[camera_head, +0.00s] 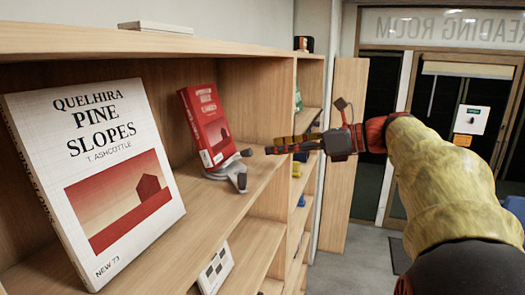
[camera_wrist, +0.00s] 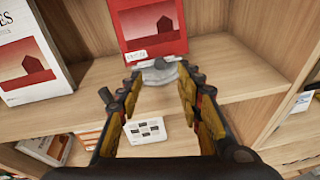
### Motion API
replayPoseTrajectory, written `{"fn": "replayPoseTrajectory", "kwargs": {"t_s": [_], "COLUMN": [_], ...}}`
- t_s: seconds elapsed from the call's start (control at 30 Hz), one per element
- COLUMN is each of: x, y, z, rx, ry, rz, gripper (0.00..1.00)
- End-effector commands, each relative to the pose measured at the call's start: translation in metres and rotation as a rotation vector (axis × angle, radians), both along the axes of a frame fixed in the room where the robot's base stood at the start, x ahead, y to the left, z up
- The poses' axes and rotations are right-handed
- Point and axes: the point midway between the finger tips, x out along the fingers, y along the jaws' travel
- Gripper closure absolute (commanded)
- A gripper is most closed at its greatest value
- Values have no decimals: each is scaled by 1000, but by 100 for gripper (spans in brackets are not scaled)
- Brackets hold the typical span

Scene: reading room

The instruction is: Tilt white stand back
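The white stand (camera_head: 230,172) sits on the upper shelf near its front edge, with a red book (camera_head: 205,122) leaning back on it. In the wrist view the stand (camera_wrist: 160,72) shows below the red book (camera_wrist: 148,25), partly between and beyond my fingertips. My gripper (camera_head: 270,150) reaches in from the right, in front of the stand. In the wrist view my gripper (camera_wrist: 158,78) has its two fingers apart with nothing held between them. Whether a fingertip touches the stand, I cannot tell. The book hides the stand's back.
A large white book (camera_head: 100,165), titled Pine Slopes, stands at the left on the same wooden shelf (camera_head: 160,245). A white card with dark squares (camera_head: 215,268) is on the level below. A shelf divider (camera_wrist: 290,60) rises at the right. Bare shelf lies right of the stand.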

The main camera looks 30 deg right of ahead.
Motion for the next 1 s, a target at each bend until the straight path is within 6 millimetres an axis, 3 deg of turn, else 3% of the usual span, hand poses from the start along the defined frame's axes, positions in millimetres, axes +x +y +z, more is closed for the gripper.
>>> {"fn": "replayPoseTrajectory", "kwargs": {"t_s": [0.3,0.83,1.0], "x": [-20,-20,-17], "y": [-15,-15,-19], "z": [7,7,5], "rx": [0,-2,-112], "ry": [0,-2,-71], "rz": [0,1,14], "gripper": [64,64,64]}}
